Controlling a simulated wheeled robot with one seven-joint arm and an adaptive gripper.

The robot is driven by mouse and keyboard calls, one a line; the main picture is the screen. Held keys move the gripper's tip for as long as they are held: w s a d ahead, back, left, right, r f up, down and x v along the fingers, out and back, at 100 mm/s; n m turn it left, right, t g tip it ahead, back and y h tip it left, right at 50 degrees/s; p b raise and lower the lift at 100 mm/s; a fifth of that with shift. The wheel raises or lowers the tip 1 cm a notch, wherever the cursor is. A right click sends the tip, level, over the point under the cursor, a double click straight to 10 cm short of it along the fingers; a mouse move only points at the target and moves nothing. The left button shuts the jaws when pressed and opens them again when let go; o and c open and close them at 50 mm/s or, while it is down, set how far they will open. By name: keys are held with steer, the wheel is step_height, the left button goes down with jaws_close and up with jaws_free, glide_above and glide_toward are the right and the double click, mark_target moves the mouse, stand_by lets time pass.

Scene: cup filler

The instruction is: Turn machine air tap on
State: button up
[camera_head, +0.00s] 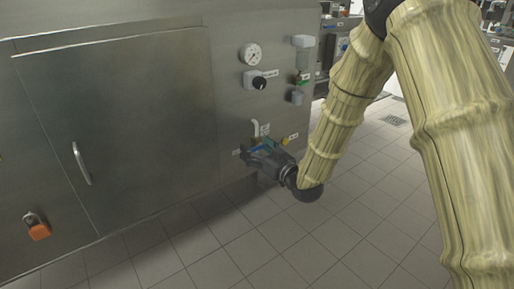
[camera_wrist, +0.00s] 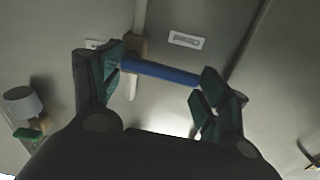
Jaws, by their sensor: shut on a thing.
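The machine's air tap has a blue lever handle (camera_wrist: 160,71), seen in the wrist view running crosswise between my fingertips. Its left end meets a pale metal fitting (camera_wrist: 133,65) on the steel panel. My gripper (camera_wrist: 162,75) is shut on the lever, with one dark green-padded finger at each end of it. In the head view my gripper (camera_head: 262,152) is against the lower right of the machine front, and a bit of blue shows at it. The gripper hides most of the tap there. A white label (camera_wrist: 186,40) is beside the lever.
Above the tap are a pressure gauge (camera_head: 250,54), a black knob (camera_head: 259,83) and a clear-bowled filter (camera_head: 303,60). A yellow part (camera_head: 284,141) is close right of my gripper. Left are a door handle (camera_head: 82,163) and an orange padlock (camera_head: 38,228). The tiled floor (camera_head: 340,225) is clear.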

steer(key=m+p, duration=0.1)
steer(key=r+m+p, duration=0.1)
steer(key=p, duration=0.1)
steer(key=m+p, duration=0.2)
steer(key=shift+w+d+r, duration=0.15)
steer(key=shift+d+r, duration=0.15)
steer(key=shift+d, duration=0.05)
steer(key=shift+w+d+r+m+p, duration=0.1)
steer(key=shift+w+d+m+p, duration=0.3)
steer(key=shift+m+p, duration=1.2)
steer(key=shift+w+d+r+m+p, duration=0.15)
steer(key=shift+w+d+m+p, duration=0.3)
steer(key=shift+m, duration=2.3)
steer(key=shift+w+d+r+m+p, duration=0.15)
steer(key=shift+d+m+p, duration=0.6)
steer(key=shift+m, duration=1.4)
steer(key=shift+a, duration=0.2)
steer(key=o, duration=1.4)
steer(key=shift+o, duration=0.2)
